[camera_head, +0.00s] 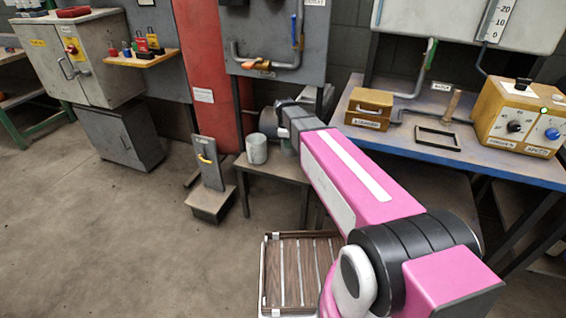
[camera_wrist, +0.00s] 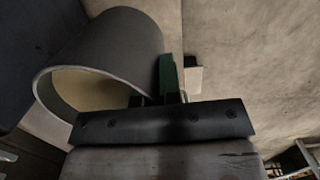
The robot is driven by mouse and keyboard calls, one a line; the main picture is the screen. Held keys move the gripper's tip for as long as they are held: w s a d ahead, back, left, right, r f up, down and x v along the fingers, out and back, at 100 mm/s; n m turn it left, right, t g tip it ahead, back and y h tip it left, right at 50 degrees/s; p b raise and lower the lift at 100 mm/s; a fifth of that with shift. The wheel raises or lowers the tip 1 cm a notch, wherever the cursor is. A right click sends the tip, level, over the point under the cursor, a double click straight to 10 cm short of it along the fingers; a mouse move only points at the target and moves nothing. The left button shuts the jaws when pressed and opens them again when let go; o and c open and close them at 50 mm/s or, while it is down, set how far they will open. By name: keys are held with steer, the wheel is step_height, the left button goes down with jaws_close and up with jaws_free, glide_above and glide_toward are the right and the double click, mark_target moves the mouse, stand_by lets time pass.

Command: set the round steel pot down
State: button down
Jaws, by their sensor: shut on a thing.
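The round steel pot (camera_head: 257,149) is a plain grey cylinder. My gripper (camera_wrist: 170,80) is shut on the pot's wall near the rim, with green fingers showing there. In the head view my wrist comes in from the right of the pot and hides the fingers.
A red column (camera_head: 205,60) and a grey cabinet stand behind. A grey pedal stand (camera_head: 208,170) is left of the small table. A blue-edged bench (camera_head: 420,145) with a wooden box is at right. A slatted crate (camera_head: 264,285) lies in front. Floor at left is clear.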

steer(key=shift+f, duration=4.8)
steer(key=c, duration=1.3)
jaws_free()
steer(key=shift+f, duration=0.1)
step_height(320, 180, up, 12)
steer(key=a, duration=0.1)
steer(key=shift+a, duration=0.25)
steer(key=shift+w, duration=0.1)
